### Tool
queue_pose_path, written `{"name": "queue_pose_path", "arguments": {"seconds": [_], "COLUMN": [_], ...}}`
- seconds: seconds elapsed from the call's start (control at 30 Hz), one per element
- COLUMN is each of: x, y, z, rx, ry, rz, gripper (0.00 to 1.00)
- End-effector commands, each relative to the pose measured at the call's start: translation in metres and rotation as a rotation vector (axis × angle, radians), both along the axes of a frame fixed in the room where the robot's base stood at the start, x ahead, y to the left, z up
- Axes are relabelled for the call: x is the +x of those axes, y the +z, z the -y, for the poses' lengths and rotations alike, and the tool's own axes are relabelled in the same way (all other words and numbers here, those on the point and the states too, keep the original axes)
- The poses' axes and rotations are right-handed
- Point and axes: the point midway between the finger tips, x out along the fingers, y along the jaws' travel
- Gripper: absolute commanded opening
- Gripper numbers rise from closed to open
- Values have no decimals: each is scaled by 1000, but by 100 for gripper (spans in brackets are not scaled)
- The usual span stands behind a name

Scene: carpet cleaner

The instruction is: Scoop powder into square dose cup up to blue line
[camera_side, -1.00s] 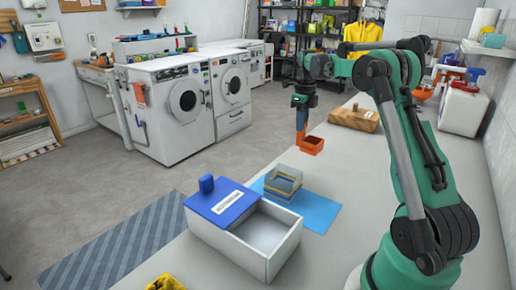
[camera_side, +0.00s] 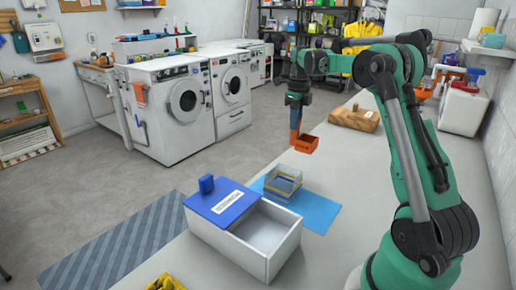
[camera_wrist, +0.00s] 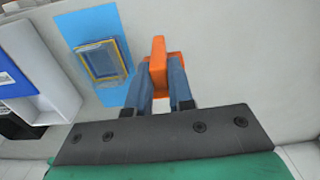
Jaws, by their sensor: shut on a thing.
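My gripper (camera_side: 296,125) is shut on the handle of an orange scoop (camera_side: 306,145). The scoop hangs in the air above the counter, beyond the cup in the side view; whether it holds powder cannot be told. In the wrist view the scoop's orange handle (camera_wrist: 158,60) stands between the blue fingers. The clear square dose cup (camera_side: 283,183) has a yellow band and a blue lower part and stands on a blue mat (camera_side: 318,214). The cup also shows in the wrist view (camera_wrist: 103,61). A white powder box (camera_side: 270,255) has its blue lid (camera_side: 219,203) partly over it.
A wooden block (camera_side: 353,118) lies on the counter farther back. A white canister (camera_side: 462,108) and bottles stand near the wall at right. A yellow cloth (camera_side: 166,283) lies at the near edge. Bare counter lies right of the mat.

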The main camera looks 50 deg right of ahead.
Motion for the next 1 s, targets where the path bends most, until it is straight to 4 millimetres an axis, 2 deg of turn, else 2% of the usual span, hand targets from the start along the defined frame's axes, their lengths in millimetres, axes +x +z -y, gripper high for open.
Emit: {"name": "queue_pose_path", "arguments": {"seconds": [0.13,0.27,0.4,0.5,0.6,0.7,0.8,1.0], "x": [15,17,2,-19,-42,-63,-78,-90], "y": [23,45,64,72,76,78,77,76], "z": [-60,-128,-201,-246,-281,-304,-318,-328], "rx": [0,0,0,0,0,0,0,0], "ry": [223,487,791,1005,1195,1346,1452,1534], "rz": [0,0,0,0,0,0,0,0], "gripper": [0,0,0,0,0,0,0,0]}}
